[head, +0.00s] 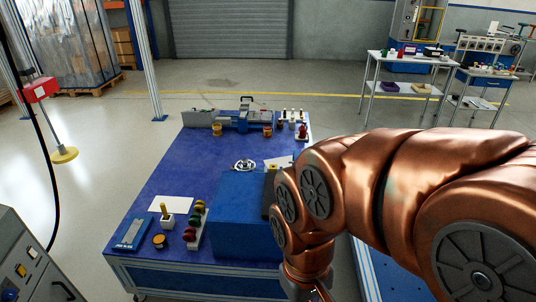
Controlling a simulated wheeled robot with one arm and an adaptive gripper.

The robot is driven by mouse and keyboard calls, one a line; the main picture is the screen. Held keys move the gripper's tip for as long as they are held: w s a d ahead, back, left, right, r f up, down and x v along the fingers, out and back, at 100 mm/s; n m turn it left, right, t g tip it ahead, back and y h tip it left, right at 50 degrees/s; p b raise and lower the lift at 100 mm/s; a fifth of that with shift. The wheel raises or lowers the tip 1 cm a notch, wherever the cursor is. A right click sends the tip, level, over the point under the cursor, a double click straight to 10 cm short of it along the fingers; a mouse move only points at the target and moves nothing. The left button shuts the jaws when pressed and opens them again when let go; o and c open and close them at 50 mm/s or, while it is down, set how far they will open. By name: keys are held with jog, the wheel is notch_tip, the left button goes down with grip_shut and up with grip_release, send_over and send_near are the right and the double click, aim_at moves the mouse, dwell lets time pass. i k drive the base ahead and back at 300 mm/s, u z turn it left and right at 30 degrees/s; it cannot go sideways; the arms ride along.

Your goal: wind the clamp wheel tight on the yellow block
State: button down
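A small silver handwheel (244,165) with spokes lies or stands near the middle of the blue bench, just behind a large blue box; it looks like the clamp wheel. A pale yellowish patch (278,162) shows to its right, partly cut off by my arm. I cannot tell whether it is the yellow block. The clamp's body is not clear from here. My copper arm crosses the right side and bends down past the box to the lower edge.
The blue box (235,225) stands on the blue bench (160,180). A grey-blue machine (235,119) stands at the back. Bare bench lies left of the wheel.

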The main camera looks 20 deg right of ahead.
aim_at(246, 165)
jog(key=u, duration=1)
jog(key=i, duration=1.85)
jog(key=z, duration=1.95)
